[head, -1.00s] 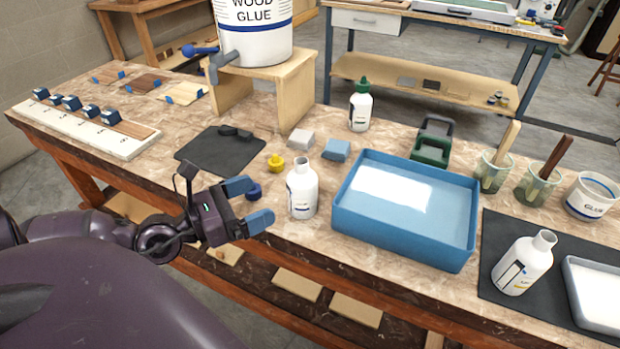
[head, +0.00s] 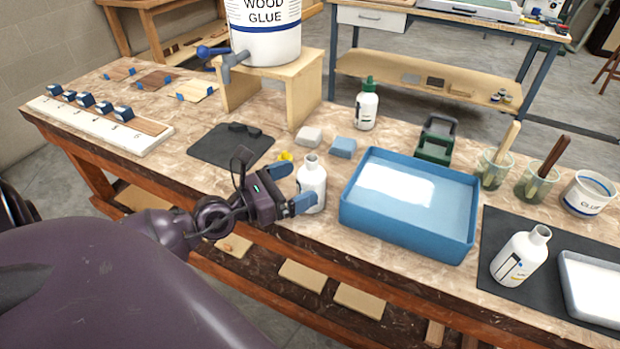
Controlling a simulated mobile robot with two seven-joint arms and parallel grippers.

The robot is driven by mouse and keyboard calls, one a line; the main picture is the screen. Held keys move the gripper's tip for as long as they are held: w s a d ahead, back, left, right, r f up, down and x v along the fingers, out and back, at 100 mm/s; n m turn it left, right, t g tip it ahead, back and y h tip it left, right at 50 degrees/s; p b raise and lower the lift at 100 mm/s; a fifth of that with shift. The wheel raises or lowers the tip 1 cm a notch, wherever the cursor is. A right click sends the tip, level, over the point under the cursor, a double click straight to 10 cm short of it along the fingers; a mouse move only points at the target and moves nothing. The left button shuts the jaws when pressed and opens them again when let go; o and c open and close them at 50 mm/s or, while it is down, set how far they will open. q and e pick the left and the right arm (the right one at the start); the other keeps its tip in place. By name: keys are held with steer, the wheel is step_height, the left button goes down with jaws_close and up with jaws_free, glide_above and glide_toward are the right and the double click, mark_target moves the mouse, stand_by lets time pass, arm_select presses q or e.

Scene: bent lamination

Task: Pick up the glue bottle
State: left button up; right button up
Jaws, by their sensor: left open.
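An uncapped white bottle (head: 312,182) with a small label stands upright on the bench, left of the blue tray. My left gripper (head: 292,187) is open at the bottle's left side. Its blue-tipped fingers point at the bottle, and the near fingertip overlaps the bottle's lower left in the picture. I cannot tell whether they touch. Two other white bottles stand on the bench: a green-capped one (head: 366,105) behind the tray, and an uncapped one (head: 519,256) on the dark mat at right. My right gripper is not in view.
The blue tray (head: 408,232) stands close to the bottle's right. A wood glue bucket (head: 264,35) stands on a wooden stand. Cups with brushes (head: 494,168) stand at right.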

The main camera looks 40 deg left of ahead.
mark_target(313, 176)
arm_select(q)
steer(key=shift+x, duration=2.15)
steer(key=shift+c, duration=0.3)
steer(key=c, duration=1)
steer(key=shift+c, duration=0.2)
